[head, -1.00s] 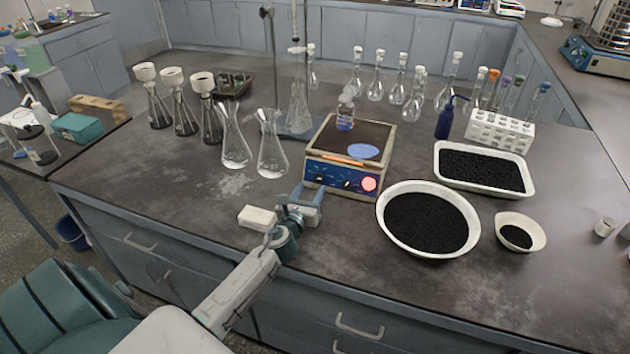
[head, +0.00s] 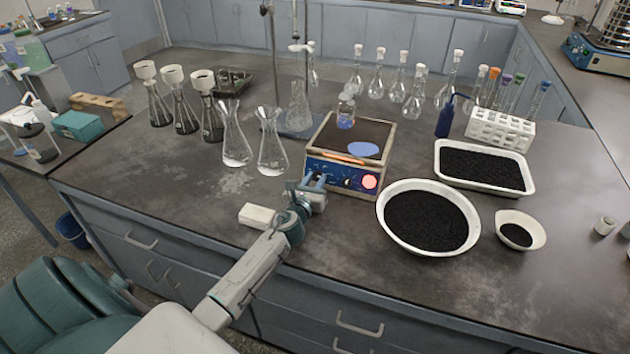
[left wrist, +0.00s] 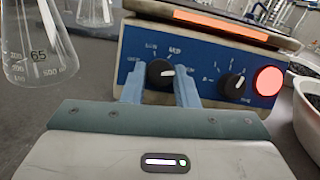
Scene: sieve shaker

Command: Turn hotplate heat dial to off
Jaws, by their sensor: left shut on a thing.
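The hotplate (head: 331,170) stands near the middle of the bench, with a blue front panel and a glowing red round light (head: 369,181). In the left wrist view its panel (left wrist: 205,58) shows two black dials. My left gripper (head: 314,182) is at the left dial; its blue fingers (left wrist: 160,84) stand on either side of this heat dial (left wrist: 159,74) and are shut on it. The white pointer mark on the dial faces right. The other dial (left wrist: 232,86) is free, to the right. The right gripper is not in view.
Two glass flasks (head: 271,150) stand left of the hotplate. A small flask (head: 346,112) and a blue disc (head: 363,149) are on its top. A white bowl of black grains (head: 385,229) is close on the right. A white block (head: 257,215) lies by my left wrist.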

